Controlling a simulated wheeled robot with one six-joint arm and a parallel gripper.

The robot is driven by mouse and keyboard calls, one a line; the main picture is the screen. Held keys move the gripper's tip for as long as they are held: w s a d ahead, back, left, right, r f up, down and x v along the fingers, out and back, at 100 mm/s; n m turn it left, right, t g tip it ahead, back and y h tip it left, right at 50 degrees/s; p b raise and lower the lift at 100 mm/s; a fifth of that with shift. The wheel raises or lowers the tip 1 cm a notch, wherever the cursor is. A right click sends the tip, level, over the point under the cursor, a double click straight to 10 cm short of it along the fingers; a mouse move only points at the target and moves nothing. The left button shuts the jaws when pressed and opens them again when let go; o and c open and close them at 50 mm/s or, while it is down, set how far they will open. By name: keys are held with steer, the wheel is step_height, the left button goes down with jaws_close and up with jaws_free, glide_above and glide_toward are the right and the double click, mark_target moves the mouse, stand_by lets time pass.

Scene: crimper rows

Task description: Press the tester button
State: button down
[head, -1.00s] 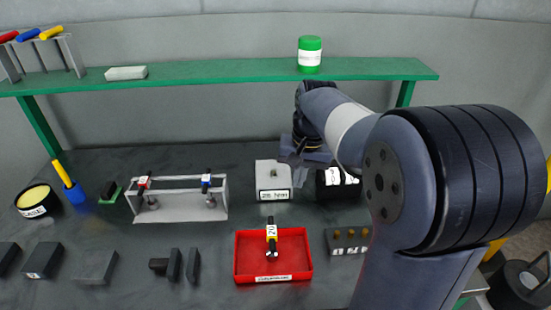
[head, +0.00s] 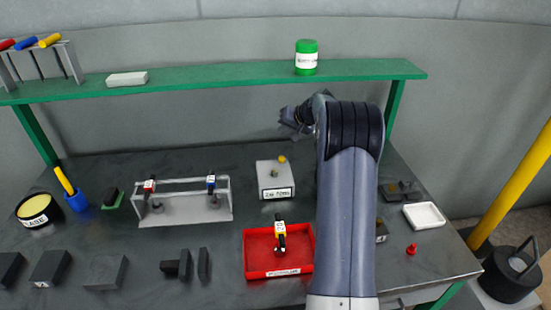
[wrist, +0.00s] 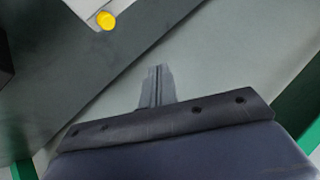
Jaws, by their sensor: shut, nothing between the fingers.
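The tester appears to be the grey box (head: 276,181) with a white front label, standing on the dark bench in the head view. I cannot tell which is the button. My gripper (head: 284,124) is above and behind the tester, apart from it. In the wrist view my gripper (wrist: 158,70) is shut and empty, and the yellow round part (wrist: 105,21) shows at upper left, clear of the fingers.
A green shelf (head: 210,77) runs behind the bench and carries a green jar (head: 307,58). A red tray (head: 274,272) holding a tool stands in front of the tester. A grey rack (head: 184,212) is to the left. My arm hides the bench right of the tester.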

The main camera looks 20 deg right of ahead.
steer(key=shift+f, duration=0.1)
steer(key=b, duration=0.5)
glide_above(284, 163)
steer(key=f, duration=0.7)
steer(key=shift+w+d+f, duration=0.15)
steer(key=shift+w+f, duration=0.2)
steer(key=shift+f, duration=0.45)
steer(key=shift+b, duration=0.35)
stand_by(0.7)
steer(key=shift+f+b, duration=0.4)
steer(key=shift+b, duration=0.15)
steer(key=shift+f+b, duration=0.55)
steer(key=shift+b, duration=0.05)
stand_by(0.6)
stand_by(0.3)
steer(key=shift+r+p, duration=0.45)
steer(key=shift+r, duration=0.5)
